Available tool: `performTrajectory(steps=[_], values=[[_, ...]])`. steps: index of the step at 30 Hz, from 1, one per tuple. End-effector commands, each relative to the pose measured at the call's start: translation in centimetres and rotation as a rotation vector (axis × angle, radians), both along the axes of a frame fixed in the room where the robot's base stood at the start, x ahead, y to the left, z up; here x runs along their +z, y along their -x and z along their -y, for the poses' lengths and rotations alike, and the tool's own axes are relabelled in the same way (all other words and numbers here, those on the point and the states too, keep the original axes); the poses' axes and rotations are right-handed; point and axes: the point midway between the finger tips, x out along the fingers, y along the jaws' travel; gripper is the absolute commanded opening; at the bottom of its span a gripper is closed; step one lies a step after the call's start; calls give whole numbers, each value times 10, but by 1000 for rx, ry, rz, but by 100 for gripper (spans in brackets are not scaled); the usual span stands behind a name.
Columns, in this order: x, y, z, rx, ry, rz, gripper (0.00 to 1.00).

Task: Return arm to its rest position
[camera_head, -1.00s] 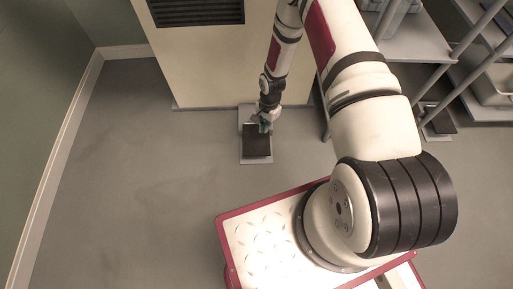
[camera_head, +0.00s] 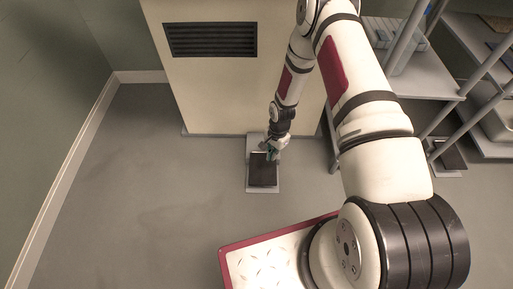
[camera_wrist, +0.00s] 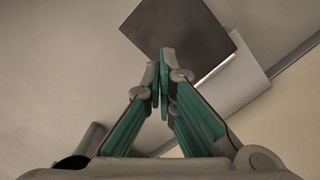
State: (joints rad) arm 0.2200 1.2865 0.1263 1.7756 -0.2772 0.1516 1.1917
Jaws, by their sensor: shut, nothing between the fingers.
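My gripper (camera_head: 269,153) is at the end of my arm, which reaches forward and down from my base. In the wrist view its green-lined fingers (camera_wrist: 164,75) meet at the tips, with nothing between them. In the head view it appears over the far end of a dark flat pad on a light grey plate. I cannot tell its height above the pad or whether it touches it.
The dark pad (camera_head: 263,172) lies on the grey plate (camera_head: 262,188) on the floor, before a cream cabinet (camera_head: 240,95) with a black vent (camera_head: 210,40). Grey shelving (camera_head: 420,75) stands at the right. Open floor (camera_head: 140,190) lies at the left.

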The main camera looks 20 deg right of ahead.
Motion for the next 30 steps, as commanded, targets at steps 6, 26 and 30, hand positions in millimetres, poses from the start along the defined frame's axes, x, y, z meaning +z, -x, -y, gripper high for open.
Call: performTrajectory(steps=[6,26,30], values=[[1,0,0,1,1,1,0],[248,-18,18,320,109,29,0],[310,-1,17,403,129,30,0]])
